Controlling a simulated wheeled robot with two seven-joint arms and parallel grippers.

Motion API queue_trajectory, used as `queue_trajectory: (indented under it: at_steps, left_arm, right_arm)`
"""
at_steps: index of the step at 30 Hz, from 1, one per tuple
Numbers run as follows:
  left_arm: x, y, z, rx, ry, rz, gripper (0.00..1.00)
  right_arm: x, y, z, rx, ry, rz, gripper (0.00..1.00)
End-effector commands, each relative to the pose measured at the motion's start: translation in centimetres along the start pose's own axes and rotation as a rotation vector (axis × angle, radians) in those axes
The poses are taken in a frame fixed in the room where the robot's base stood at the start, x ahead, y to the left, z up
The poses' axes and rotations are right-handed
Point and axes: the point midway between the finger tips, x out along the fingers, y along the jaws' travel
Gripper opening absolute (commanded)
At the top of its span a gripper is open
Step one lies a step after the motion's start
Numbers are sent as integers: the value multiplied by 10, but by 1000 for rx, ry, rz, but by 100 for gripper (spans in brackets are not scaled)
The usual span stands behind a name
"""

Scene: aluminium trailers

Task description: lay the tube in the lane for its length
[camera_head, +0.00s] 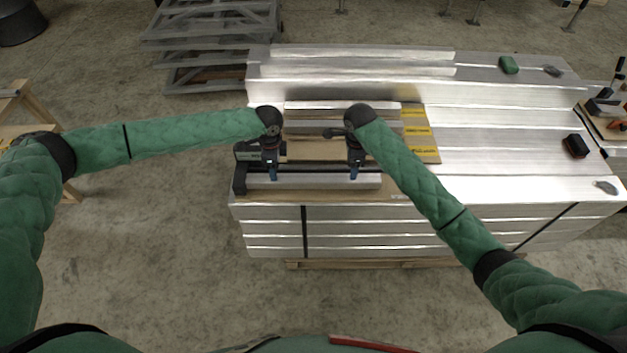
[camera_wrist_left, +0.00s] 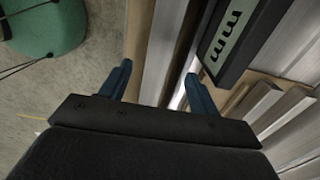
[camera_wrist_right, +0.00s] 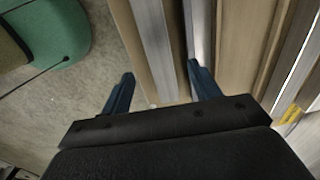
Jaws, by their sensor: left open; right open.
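A silver aluminium tube (camera_head: 315,181) lies lengthwise along the front of the bench, below both grippers. It also shows in the left wrist view (camera_wrist_left: 163,45) and the right wrist view (camera_wrist_right: 154,45). My left gripper (camera_head: 271,177) is open above its left part; my right gripper (camera_head: 354,177) is open above its right part. The fingers straddle its line without visibly gripping it. Behind is a wooden board (camera_head: 312,151) with lanes between silver strips (camera_head: 340,128) and yellow labels (camera_head: 417,131) at the right ends. The label text is too small to read.
The stack's right top is mostly clear.

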Motion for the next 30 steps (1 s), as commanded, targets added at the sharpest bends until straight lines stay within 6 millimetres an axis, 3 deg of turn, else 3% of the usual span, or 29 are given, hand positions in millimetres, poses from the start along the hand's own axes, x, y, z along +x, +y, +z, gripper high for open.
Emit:
queue_trajectory:
  at_steps: [18,30]
  left_arm:
    - [69,0,0,-1,-1,1,62]
    - [77,0,0,-1,0,0,62]
  right_arm:
    - [69,0,0,-2,1,1,62]
    - [77,0,0,-1,0,1,62]
